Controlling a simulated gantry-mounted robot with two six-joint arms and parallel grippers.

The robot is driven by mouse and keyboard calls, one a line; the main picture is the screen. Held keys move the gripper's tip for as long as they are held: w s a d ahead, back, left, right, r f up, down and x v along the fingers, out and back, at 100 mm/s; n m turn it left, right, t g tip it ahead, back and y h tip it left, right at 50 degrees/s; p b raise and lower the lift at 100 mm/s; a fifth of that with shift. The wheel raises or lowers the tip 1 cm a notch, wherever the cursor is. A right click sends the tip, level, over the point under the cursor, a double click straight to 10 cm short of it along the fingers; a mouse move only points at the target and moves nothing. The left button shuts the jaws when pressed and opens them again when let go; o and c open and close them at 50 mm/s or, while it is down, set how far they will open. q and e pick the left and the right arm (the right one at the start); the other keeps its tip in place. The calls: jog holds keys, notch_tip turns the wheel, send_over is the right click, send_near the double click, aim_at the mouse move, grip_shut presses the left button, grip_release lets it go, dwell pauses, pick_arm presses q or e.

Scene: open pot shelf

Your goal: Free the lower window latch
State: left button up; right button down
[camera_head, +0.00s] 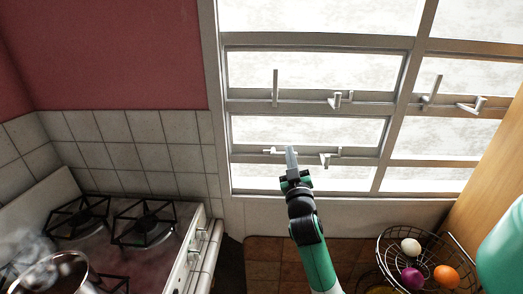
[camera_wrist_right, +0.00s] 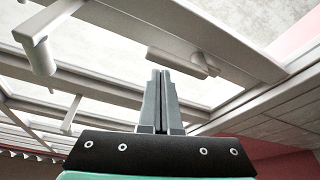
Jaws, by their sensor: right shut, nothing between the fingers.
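The lower window row has a white latch (camera_head: 271,151) on its sill bar, left of my right gripper's fingertips in the head view. A second fitting with a peg (camera_head: 325,159) is on the same bar to the right. My right gripper (camera_head: 291,152) reaches up to this bar with its fingers together and empty. In the right wrist view the fingers (camera_wrist_right: 160,85) point up close below one latch (camera_wrist_right: 185,62), and whether they touch it I cannot tell. The fitting with a round peg (camera_wrist_right: 38,52) shows at upper left there. My left gripper is not in view.
More handles (camera_head: 275,87) are on the window bars above and to the right. A wire basket (camera_head: 440,240) with an egg, a purple item and an orange stands at lower right. A stove (camera_head: 125,240) with a metal pot (camera_head: 62,270) is at lower left.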

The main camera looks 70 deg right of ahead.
jog(key=shift+s+f, duration=0.1)
jog(key=shift+f, duration=0.25)
dwell(0.4)
notch_tip(320, 180, up, 5)
jog(key=p, duration=0.4)
jog(key=w+f+b+v, duration=0.1)
jog(key=b+v, duration=0.1)
jog(key=v, duration=0.8)
jog(key=shift+a, duration=0.1)
